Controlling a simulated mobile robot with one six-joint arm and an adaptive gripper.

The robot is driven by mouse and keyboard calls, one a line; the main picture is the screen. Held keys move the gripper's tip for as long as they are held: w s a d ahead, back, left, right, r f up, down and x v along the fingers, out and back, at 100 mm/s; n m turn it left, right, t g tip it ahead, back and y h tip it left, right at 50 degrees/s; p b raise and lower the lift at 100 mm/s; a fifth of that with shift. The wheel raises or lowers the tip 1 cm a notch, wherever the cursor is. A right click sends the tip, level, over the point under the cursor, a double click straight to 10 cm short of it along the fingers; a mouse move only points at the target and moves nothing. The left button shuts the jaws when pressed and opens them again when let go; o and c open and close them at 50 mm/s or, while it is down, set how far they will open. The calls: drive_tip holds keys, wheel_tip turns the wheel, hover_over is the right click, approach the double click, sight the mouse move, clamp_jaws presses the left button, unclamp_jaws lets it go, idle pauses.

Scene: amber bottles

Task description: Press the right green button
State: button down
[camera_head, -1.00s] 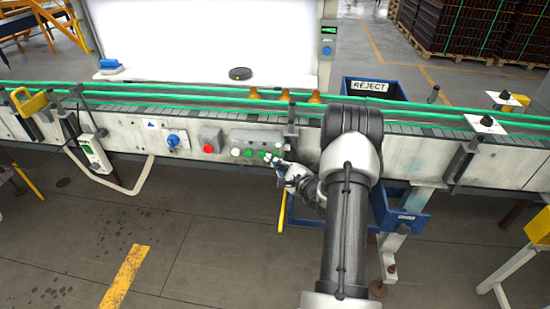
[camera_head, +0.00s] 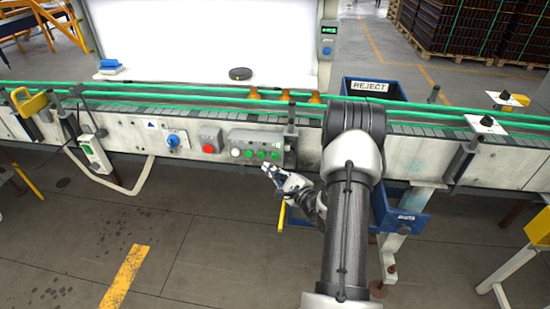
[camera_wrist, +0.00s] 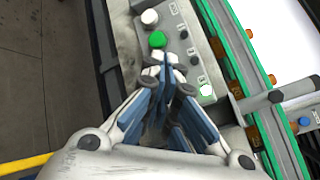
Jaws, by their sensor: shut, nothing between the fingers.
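A grey control panel (camera_head: 257,141) on the conveyor's front carries a white button (camera_head: 235,152) and a row of three green buttons. The right green button (camera_head: 274,156) is the last in the row, beside the middle green button (camera_head: 261,155) and the left green button (camera_head: 248,154). My gripper (camera_head: 267,168) is shut and empty, just below and in front of the panel, apart from the right green button in the head view. In the wrist view, the closed blue fingertips (camera_wrist: 166,62) cover part of the button row. One green button (camera_wrist: 157,40) and the white button (camera_wrist: 149,17) show there.
A red button (camera_head: 209,149) on its own box and a blue knob (camera_head: 173,140) sit left of the panel. Green rails (camera_head: 200,99) and amber bottles (camera_head: 284,96) are above. A blue reject bin (camera_head: 375,87) stands behind my arm. The floor in front is clear.

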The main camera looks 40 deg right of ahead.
drive_tip(key=shift+s+a, duration=0.8)
drive_tip(key=shift+a, duration=0.1)
drive_tip(key=a+r+n+g+y, duration=0.3)
drive_tip(key=a+r+n+y, duration=0.35)
drive_tip(key=a, duration=0.55)
drive_tip(key=a+r+n+g+y, duration=0.2)
drive_tip(key=a+r+n+y, duration=0.5)
drive_tip(key=a, duration=0.5)
drive_tip(key=s+a+r+n+g+h, duration=0.2)
drive_tip(key=s+a+n+g, duration=0.25)
drive_tip(key=s+a, duration=0.35)
drive_tip(key=s+a+r+n+g+h, duration=0.25)
drive_tip(key=s+a+g, duration=0.35)
drive_tip(key=s, duration=0.4)
drive_tip(key=s+d+r+n+t+h, duration=0.2)
drive_tip(key=s+d+n+t+h, duration=0.1)
drive_tip(key=s+d+n+h, duration=0.3)
drive_tip(key=shift+s+d+h, duration=0.9)
drive_tip(key=shift+d, duration=0.2)
